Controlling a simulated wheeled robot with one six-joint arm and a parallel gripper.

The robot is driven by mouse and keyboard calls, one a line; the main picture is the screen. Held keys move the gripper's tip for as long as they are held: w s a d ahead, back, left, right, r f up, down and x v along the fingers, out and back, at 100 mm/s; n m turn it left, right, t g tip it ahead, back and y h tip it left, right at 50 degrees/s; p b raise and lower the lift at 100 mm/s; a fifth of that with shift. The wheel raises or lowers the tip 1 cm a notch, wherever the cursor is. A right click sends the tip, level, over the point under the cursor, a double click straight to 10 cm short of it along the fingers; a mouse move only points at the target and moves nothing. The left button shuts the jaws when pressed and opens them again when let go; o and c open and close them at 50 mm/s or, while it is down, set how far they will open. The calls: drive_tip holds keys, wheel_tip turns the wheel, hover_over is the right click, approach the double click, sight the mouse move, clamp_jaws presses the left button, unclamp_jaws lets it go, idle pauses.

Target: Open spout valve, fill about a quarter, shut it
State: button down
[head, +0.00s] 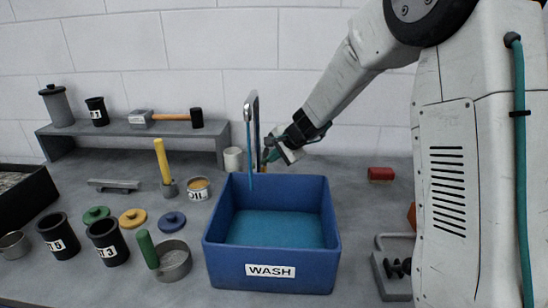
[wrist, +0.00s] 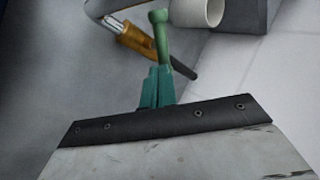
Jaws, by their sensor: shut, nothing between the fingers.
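The blue WASH bin (head: 270,270) stands at the middle of the bench. Teal liquid (head: 275,230) covers its floor, with much of the inner walls showing above. The tall grey spout (head: 253,105) stands behind it, and a thin blue stream (head: 249,155) runs down from it into the bin. In the wrist view, the valve has an orange body (wrist: 135,42) and a green handle (wrist: 163,42). My gripper (head: 268,155) is behind the bin by the spout. Its teal fingers (wrist: 157,88) are shut and empty, close against the handle; whether they touch is unclear.
Left of the bin are an OIL tin (head: 199,190), a green-handled pan (head: 172,262), dark cups (head: 108,242) and lids. A shelf (head: 130,129) stands behind. A white cup (head: 233,159) is near the spout. A red block (head: 380,174) lies at right.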

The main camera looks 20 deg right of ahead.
drive_tip(key=shift+w+d+n+y, duration=0.15)
drive_tip(key=shift+w+n+y, duration=0.1)
drive_tip(key=shift+n+y, duration=0.25)
drive_tip(key=n+g+y, duration=0.1)
drive_tip(key=n, duration=0.1)
drive_tip(key=w+n+g, duration=0.1)
drive_tip(key=n, duration=0.1)
drive_tip(key=w+n+g+y, duration=0.1)
drive_tip(key=n, duration=0.1)
drive_tip(key=shift+w+g+y, duration=0.25)
drive_tip(key=shift+g+y, duration=0.05)
drive_tip(key=shift+w, duration=0.1)
idle(0.3)
idle(0.4)
